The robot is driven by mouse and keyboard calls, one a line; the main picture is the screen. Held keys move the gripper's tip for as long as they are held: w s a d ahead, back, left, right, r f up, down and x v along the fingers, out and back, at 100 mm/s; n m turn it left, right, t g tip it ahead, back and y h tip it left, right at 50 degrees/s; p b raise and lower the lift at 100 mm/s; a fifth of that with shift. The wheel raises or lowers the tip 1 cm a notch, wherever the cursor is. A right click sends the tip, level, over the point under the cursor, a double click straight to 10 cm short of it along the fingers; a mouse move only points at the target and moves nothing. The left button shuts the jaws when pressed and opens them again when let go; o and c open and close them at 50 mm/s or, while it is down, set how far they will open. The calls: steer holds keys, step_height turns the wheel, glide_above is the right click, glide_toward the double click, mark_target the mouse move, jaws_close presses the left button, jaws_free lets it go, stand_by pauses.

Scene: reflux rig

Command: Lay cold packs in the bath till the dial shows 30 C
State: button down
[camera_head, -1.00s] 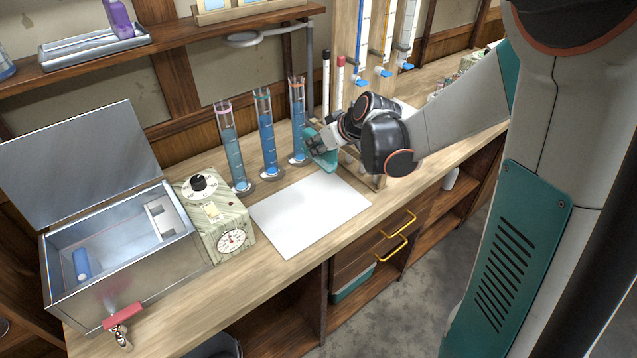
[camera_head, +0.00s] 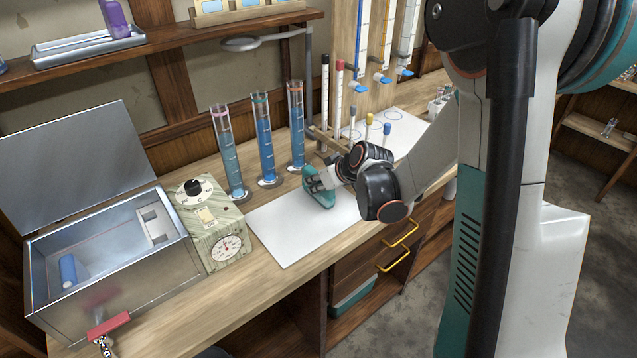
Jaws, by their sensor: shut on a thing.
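The metal water bath (camera_head: 140,285) stands at the left end of the bench with its lid raised. A blue cylinder (camera_head: 68,270) lies inside it at the left, and a pale fitting (camera_head: 155,224) sits at its right inner wall. The control box (camera_head: 214,210) beside the bath has a black knob and a round dial (camera_head: 226,248); its reading is too small to tell. My gripper (camera_head: 315,183) is shut on a teal pack (camera_head: 319,194), held over the right part of the white sheet. The fingers partly cover the pack.
Several tall blue-filled cylinders (camera_head: 265,140) stand behind the white sheet (camera_head: 290,230). A rack of capped tubes (camera_head: 327,140) and burettes (camera_head: 385,45) are at the back right. A red-handled tap (camera_head: 108,325) juts from the bath's front. The sheet's left part is clear.

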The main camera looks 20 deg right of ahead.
steer(key=shift+f, duration=0.15)
steer(key=c, duration=1.3)
jaws_free()
steer(key=shift+r, duration=0.2)
